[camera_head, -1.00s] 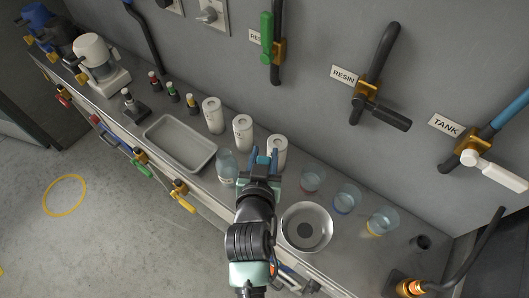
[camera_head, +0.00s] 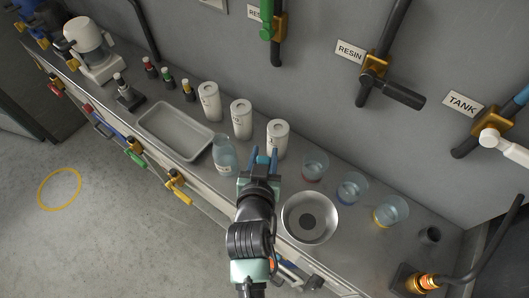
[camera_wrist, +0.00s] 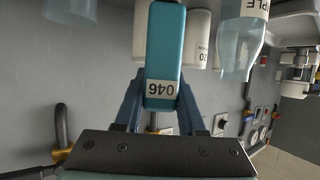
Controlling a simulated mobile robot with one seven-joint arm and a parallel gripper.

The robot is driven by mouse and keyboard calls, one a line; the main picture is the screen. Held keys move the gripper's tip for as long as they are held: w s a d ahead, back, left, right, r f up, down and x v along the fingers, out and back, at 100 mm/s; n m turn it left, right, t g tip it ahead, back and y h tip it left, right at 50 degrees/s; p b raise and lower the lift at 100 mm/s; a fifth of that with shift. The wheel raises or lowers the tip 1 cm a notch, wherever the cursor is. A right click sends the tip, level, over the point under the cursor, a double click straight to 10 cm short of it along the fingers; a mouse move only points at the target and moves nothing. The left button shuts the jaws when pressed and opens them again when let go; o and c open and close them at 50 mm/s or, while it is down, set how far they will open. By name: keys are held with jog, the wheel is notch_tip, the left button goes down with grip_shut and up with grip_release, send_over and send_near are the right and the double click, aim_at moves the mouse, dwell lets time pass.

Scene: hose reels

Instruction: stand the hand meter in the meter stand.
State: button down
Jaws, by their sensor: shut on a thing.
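In the wrist view, my gripper (camera_wrist: 160,112) is shut on a teal block with a white number label, which I take to be the hand meter (camera_wrist: 165,45). The block sticks out past the fingertips. In the head view, my gripper (camera_head: 263,158) is above the bench front, near a clear bottle and the rightmost white canister; I cannot make out the meter clearly there. A small dark open cup (camera_head: 430,236) at the bench's right end may be the meter stand, but I cannot tell for certain.
Along the bench (camera_head: 345,250) stand a grey tray (camera_head: 146,135), a clear bottle (camera_head: 224,157), white canisters (camera_head: 241,120), a round metal bowl (camera_head: 291,229) and several clear beakers (camera_head: 352,188). A lit orange fitting with a hose (camera_head: 425,282) is at lower right. Valve handles hang on the wall.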

jog(key=shift+c, duration=2.1)
grip_release()
jog(key=v, duration=1.3)
jog(key=shift+r, duration=0.1)
